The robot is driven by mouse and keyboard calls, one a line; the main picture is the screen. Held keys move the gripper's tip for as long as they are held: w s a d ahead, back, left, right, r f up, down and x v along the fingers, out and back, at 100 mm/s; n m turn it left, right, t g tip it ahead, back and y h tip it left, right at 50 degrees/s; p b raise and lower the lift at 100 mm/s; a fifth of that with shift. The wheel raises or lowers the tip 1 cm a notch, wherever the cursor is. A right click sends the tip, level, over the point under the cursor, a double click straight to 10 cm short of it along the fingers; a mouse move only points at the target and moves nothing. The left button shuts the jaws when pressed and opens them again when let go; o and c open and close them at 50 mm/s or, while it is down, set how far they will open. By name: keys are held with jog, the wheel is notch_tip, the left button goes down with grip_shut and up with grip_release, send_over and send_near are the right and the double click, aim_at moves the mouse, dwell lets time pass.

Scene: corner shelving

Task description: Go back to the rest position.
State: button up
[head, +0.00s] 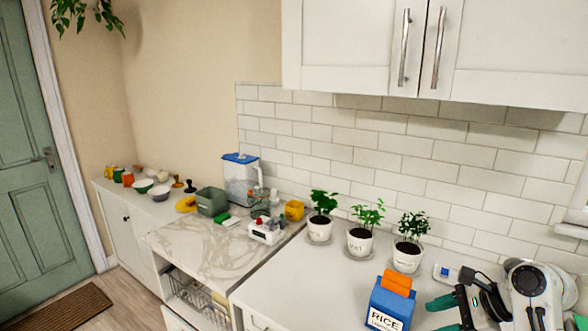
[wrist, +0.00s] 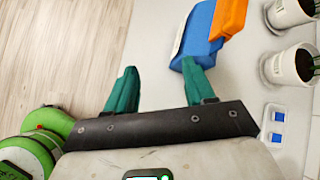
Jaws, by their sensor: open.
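My gripper (head: 449,315) shows at the lower right of the head view, with green fingers spread apart. In the wrist view its two green fingers (wrist: 160,88) are open with nothing between them. A blue rice box (head: 389,305) with an orange top stands on the white counter just left of my gripper in the head view. In the wrist view the blue box (wrist: 200,40) lies beyond the right fingertip; I cannot tell whether they touch.
Three potted plants, one of them the middle pot (head: 360,240), stand along the tiled wall. A small white-and-blue item (head: 445,273) sits behind my gripper. The marble counter (head: 205,245) holds several items farther left. Wooden floor (wrist: 60,50) lies beyond the counter edge.

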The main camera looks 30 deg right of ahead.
jog(key=a+f+n+g+b, duration=0.1)
jog(key=a+f+n+g, duration=0.1)
jog(key=a+f+n, duration=0.55)
jog(key=a+f+n+g+b, duration=0.15)
jog(key=a+f+n, duration=0.5)
jog(key=a, duration=0.65)
jog(key=s+a+f+n+g+h+b, duration=0.1)
jog(key=s+a+f+n+g+h, duration=0.2)
jog(key=s+f+n, duration=0.4)
jog(key=s+a+n, duration=0.1)
jog(key=s+n, duration=0.4)
jog(key=s, duration=0.1)
jog(key=shift+f+h, duration=0.2)
jog(key=shift+h, duration=0.1)
jog(key=shift+s+a, duration=0.1)
jog(key=shift+a, duration=0.05)
